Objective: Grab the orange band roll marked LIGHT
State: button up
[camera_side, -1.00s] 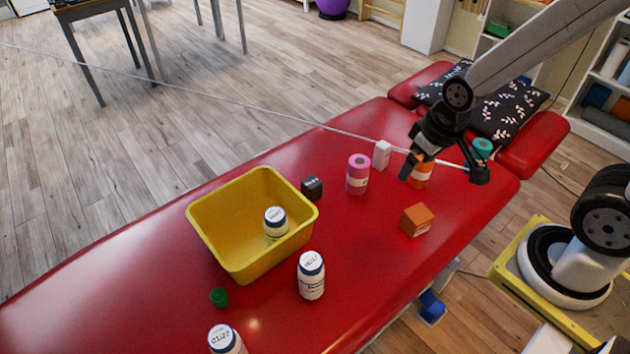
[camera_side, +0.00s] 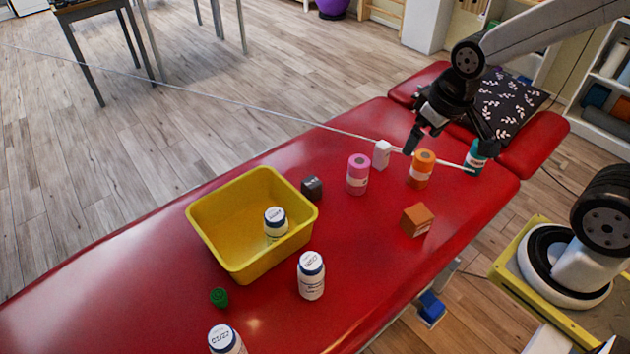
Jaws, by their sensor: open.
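An orange roll (camera_side: 421,170) with a pale label stands upright on the red treatment table (camera_side: 130,285); the print on its label is too small to read. My gripper (camera_side: 449,146) is open and empty, above and behind the orange roll, its two fingers spread wide. A pink roll (camera_side: 358,174) stands to the left of the orange one. A teal roll (camera_side: 475,158) stands to its right, partly hidden by my right finger.
A white box (camera_side: 382,154) stands between the pink and orange rolls. An orange box (camera_side: 416,220) lies in front. A dark cube (camera_side: 312,188), yellow bin (camera_side: 205,240) with a white bottle inside, and white bottles (camera_side: 311,277) are left. A thin pale cord crosses the scene.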

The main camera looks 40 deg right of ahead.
jog(key=w+d+r+n+t, duration=0.15)
jog(key=w+d+t, duration=0.45)
jog(key=d, duration=0.6)
jog(key=w+d+r+n+t, duration=0.1)
jog(key=w+d+n+t, duration=0.15)
jog(key=w+d, duration=0.7)
jog(key=s+d+f+n+y, duration=0.1)
jog(key=s+d+f+y, duration=0.1)
jog(key=s+d+y, duration=0.3)
jog(key=s+d+f+n+y, duration=0.1)
jog(key=s+f+y, duration=0.1)
jog(key=s, duration=0.4)
send_near(421, 170)
jog(key=w+d, duration=0.2)
jog(key=w, duration=0.1)
jog(key=shift+w+a+f, duration=0.1)
jog(key=shift+a+f, duration=0.05)
jog(key=shift+f, duration=0.2)
jog(key=shift+x, duration=1.35)
